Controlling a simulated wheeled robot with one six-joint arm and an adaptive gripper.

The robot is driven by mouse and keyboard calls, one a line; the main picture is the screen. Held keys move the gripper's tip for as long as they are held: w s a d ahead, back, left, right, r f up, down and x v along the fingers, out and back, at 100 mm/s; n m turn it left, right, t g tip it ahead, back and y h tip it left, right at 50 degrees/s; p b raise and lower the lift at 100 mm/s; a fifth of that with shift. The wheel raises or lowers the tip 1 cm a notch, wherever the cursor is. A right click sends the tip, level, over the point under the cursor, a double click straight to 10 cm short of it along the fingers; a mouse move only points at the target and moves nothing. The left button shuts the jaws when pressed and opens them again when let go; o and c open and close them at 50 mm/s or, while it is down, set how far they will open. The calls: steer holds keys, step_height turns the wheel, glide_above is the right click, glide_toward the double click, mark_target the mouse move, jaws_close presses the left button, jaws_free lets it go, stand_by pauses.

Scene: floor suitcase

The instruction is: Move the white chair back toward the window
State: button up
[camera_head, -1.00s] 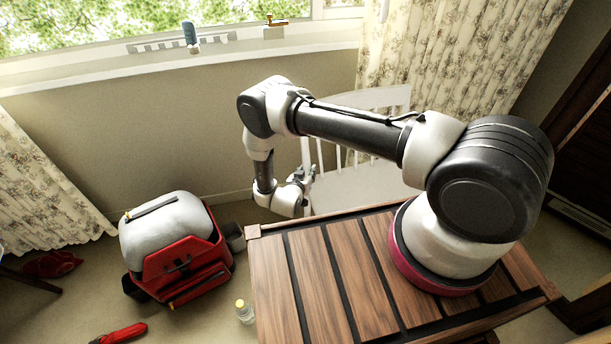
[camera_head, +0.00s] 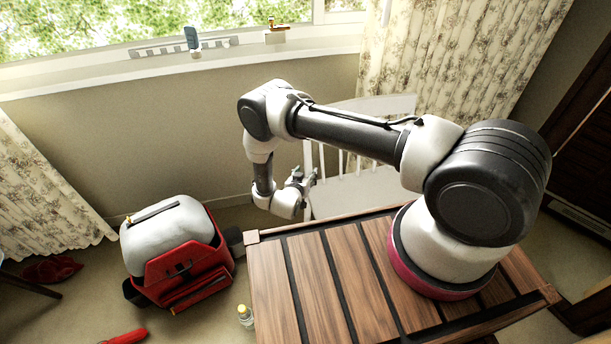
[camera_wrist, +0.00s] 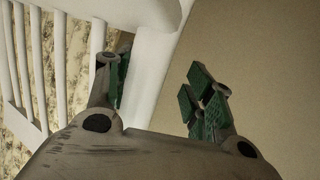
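The white chair (camera_head: 362,191) stands beyond my slatted top, in front of the window wall, its spindled back partly hidden behind my arm. My gripper (camera_head: 309,178) is at the chair's left side. In the wrist view my gripper (camera_wrist: 157,82) is open, with green pads on both fingers. A white post of the chair (camera_wrist: 150,77) passes between the fingers, closer to the left one; I cannot tell whether it touches. The window (camera_head: 90,27) is at the back, above a white sill.
A red and grey backpack (camera_head: 180,250) stands on the floor at left, with a small bottle (camera_head: 245,316) near my slatted top. A red object (camera_head: 125,337) lies at the bottom edge. Floral curtains (camera_head: 445,65) hang behind the chair. Sill items (camera_head: 192,40) stand above.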

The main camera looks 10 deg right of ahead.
steer(key=v, duration=1.2)
stand_by(0.3)
